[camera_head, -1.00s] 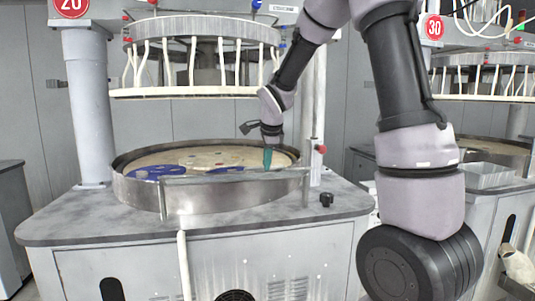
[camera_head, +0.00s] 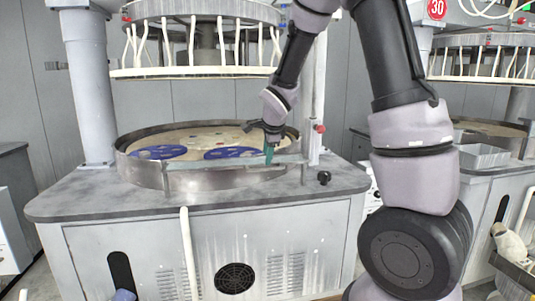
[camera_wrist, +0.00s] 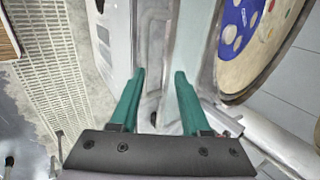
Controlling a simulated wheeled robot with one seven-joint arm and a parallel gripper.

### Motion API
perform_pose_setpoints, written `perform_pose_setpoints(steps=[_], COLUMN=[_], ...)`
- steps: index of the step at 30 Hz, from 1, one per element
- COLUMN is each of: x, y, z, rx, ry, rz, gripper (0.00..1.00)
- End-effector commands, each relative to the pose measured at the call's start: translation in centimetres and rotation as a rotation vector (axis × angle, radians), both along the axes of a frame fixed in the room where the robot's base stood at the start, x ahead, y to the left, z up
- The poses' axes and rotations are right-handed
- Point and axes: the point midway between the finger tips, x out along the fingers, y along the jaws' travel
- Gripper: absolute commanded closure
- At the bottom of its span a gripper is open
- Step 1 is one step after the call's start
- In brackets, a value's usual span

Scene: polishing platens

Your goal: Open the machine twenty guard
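Machine twenty's guard (camera_head: 225,174) is a low metal panel across the front of the round platen rim, and it looks closed. My gripper (camera_head: 268,153) is at the guard's top edge, near its right end, pointing down. In the wrist view, my two green fingers (camera_wrist: 160,78) are apart with a gap between them. A pale greenish strip (camera_wrist: 195,45), apparently the guard, runs up from near the fingertips. I cannot tell whether the guard's edge lies between the fingers or touches them.
The platen (camera_head: 205,138) carries blue discs (camera_head: 158,152). A ring with white hoses (camera_head: 195,72) hangs above it. A post (camera_head: 318,90) with a red knob stands to the right, and a black knob (camera_head: 324,178) sits on the worktop (camera_head: 90,195). Machine thirty (camera_head: 490,160) is at the right.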

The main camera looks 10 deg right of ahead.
Motion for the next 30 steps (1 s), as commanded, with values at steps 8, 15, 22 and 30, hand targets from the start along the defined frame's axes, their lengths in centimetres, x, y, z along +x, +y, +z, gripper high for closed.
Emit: perform_pose_setpoints(steps=[8, 15, 22, 30], x=[-0.6, -3.2, -5.4, -6.2], y=[0.1, 0.1, 0.0, 0.0], z=[1.0, 4.7, 7.8, 8.9], rx=[0.001, 0.003, 0.003, -0.001], ry=[-0.002, -0.004, -0.002, 0.0], rz=[0.002, 0.003, 0.001, 0.001], gripper=[0.53, 0.53, 0.53, 0.53])
